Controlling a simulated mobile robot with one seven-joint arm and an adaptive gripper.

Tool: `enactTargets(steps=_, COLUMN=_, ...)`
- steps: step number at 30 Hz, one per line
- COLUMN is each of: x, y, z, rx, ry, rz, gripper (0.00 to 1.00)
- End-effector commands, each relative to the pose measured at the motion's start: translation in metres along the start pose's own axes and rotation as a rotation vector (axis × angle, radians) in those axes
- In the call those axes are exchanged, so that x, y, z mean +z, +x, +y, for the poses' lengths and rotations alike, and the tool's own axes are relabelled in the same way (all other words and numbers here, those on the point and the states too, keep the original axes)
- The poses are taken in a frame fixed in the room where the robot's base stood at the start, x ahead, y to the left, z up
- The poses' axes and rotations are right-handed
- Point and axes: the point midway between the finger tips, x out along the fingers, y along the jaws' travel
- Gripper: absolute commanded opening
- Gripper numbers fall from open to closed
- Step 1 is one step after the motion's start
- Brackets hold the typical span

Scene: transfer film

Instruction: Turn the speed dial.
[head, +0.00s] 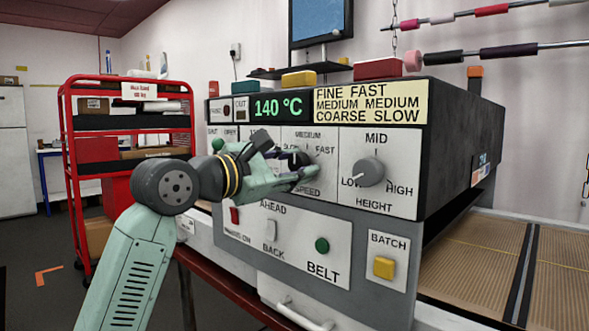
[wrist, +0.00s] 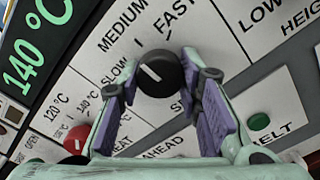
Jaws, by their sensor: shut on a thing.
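The speed dial (wrist: 158,72) is a round black knob with a white pointer line, in the middle of the wrist view. The line points to the picture's upper left, roughly between the SLOW and MEDIUM labels; the exact setting is hard to tell. My gripper (wrist: 163,82) has its purple-padded fingers on both sides of the dial and is shut on it. In the head view my gripper (head: 303,174) reaches the SPEED panel (head: 329,178) from the left and hides most of the dial. The sign (head: 370,103) reads FINE FAST, MEDIUM MEDIUM, COARSE SLOW.
The grey height dial (head: 369,172) is just right of the speed panel. Below are a green BELT button (head: 322,245) and a yellow BATCH button (head: 383,267). The display (head: 279,107) reads 140 °C. A red shelf cart (head: 68,150) stands at left.

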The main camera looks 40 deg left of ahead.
Motion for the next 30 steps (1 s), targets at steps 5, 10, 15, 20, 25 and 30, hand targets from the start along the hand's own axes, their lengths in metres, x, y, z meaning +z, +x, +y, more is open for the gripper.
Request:
enactTargets(steps=5, x=0.0001, y=0.0000, z=0.0001, rx=0.000, ry=0.018, rz=0.000, gripper=0.04)
enactTargets(steps=10, x=0.0002, y=-0.0001, z=0.0002, rx=0.000, ry=0.019, rz=0.000, gripper=0.04)
enactTargets(steps=15, x=0.0002, y=0.0000, z=0.0001, rx=0.000, ry=0.019, rz=0.000, gripper=0.04)
enactTargets(steps=20, x=0.0002, y=0.0000, z=0.0001, rx=0.000, ry=0.018, rz=0.000, gripper=0.42)
enactTargets(steps=25, x=0.0001, y=0.0000, z=0.0001, rx=0.000, ry=0.018, rz=0.000, gripper=0.52)
enactTargets(steps=30, x=0.0001, y=0.0000, z=0.0001, rx=0.000, ry=0.018, rz=0.000, gripper=0.52)
